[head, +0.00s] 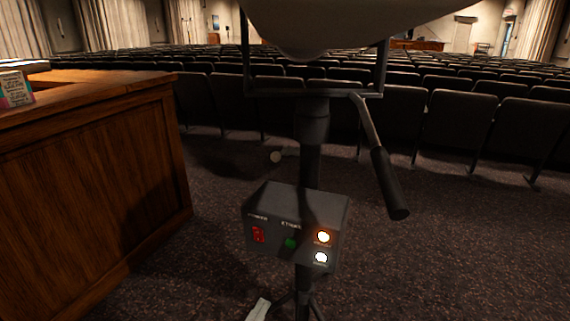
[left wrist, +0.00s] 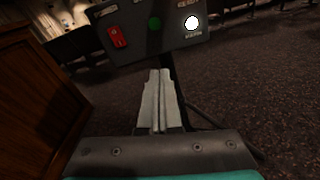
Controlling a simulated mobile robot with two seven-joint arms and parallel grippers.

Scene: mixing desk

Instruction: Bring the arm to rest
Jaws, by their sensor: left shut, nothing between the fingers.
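My left gripper (head: 260,306) shows at the bottom edge of the head view, just in front of and below a dark control box. In the left wrist view its two pale fingers (left wrist: 158,74) lie together, shut, with nothing between them. The control box (head: 275,205) is fixed on a black stand and carries a red switch (head: 258,235), a green button (head: 290,243), a glowing amber lamp (head: 323,237) and a glowing white lamp (head: 321,258). In the left wrist view the box (left wrist: 135,40) is beyond the fingertips. My right gripper is not in view.
A wooden desk (head: 90,190) stands at the left. The black stand (head: 313,150) rises in the middle under a large pale housing (head: 340,22), with a handle (head: 388,183) to the right. Rows of dark seats (head: 460,120) fill the back. Carpet (head: 450,260) at the right is clear.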

